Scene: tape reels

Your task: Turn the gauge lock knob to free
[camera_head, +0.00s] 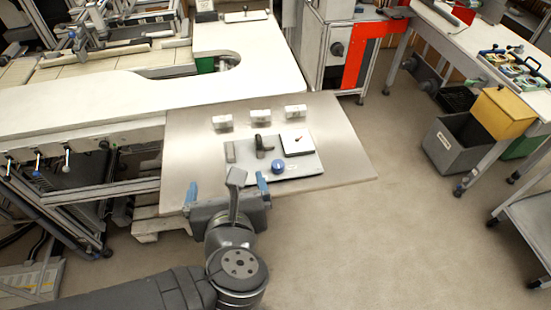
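A light grey panel (300,166) lies on the metal-topped table (190,165) in front of my arm. It carries a round blue knob (278,167) near its front edge, a black lever-like handle (264,146) at its back and a white square gauge face (297,142) with a small reddish mark at the back right. I cannot tell for sure which control is the gauge lock knob, nor read its setting. My gripper (227,189) is open, its two blue-tipped fingers spread wide at the table's front edge. It is empty and apart from the panel, left of and nearer than the blue knob.
Several small white blocks (260,116) stand in a row behind the panel. A grey upright piece (230,152) sits at the panel's left. A white worktop (120,95) lies behind and left. A red-sided cabinet (362,63) stands behind. The table's right side is bare.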

